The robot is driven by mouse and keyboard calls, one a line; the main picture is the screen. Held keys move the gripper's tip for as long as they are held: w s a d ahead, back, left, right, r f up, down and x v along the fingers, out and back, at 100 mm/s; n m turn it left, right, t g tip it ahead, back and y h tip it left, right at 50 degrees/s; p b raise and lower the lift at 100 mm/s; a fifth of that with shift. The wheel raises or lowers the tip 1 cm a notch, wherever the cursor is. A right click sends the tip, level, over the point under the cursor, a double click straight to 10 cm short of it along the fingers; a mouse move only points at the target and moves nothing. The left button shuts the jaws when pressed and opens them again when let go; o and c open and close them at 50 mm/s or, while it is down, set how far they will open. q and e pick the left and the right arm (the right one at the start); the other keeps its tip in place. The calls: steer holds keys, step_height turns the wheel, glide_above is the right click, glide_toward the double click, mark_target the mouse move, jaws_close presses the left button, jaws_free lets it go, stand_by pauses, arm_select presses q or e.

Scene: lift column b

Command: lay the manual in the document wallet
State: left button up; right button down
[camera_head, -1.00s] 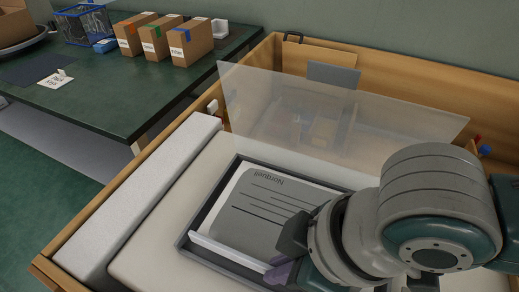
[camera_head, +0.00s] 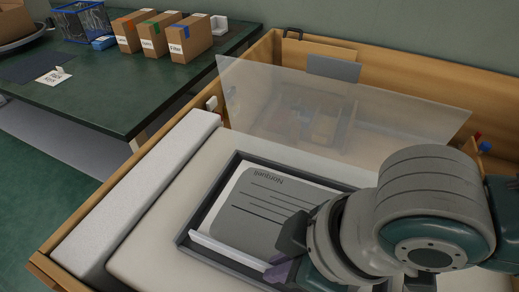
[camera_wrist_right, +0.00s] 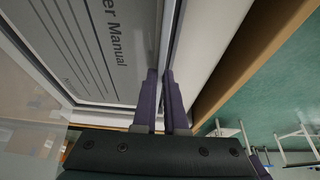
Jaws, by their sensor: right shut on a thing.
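The manual (camera_head: 262,212) is a grey booklet with dark lines and upside-down lettering. It lies flat inside a shallow dark-rimmed tray with a pale lining, which looks like the document wallet (camera_head: 233,172). The wrist view shows the manual (camera_wrist_right: 90,45) with "Manual" readable. The exact hold is partly hidden. My left gripper is not in view.
A white padded block (camera_head: 135,200) lies along the left, inside wooden walls. A green table (camera_head: 110,100) holds several cartons (camera_head: 190,42).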

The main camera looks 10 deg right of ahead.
steer(key=shift+f, duration=0.35)
steer(key=shift+f+b, duration=0.6)
steer(key=shift+f, duration=0.1)
stand_by(0.7)
steer(key=c, duration=0.9)
jaws_free()
steer(key=shift+r, duration=0.1)
step_height(320, 180, up, 3)
steer(key=p, duration=0.3)
step_height(320, 180, up, 7)
steer(key=p, duration=0.8)
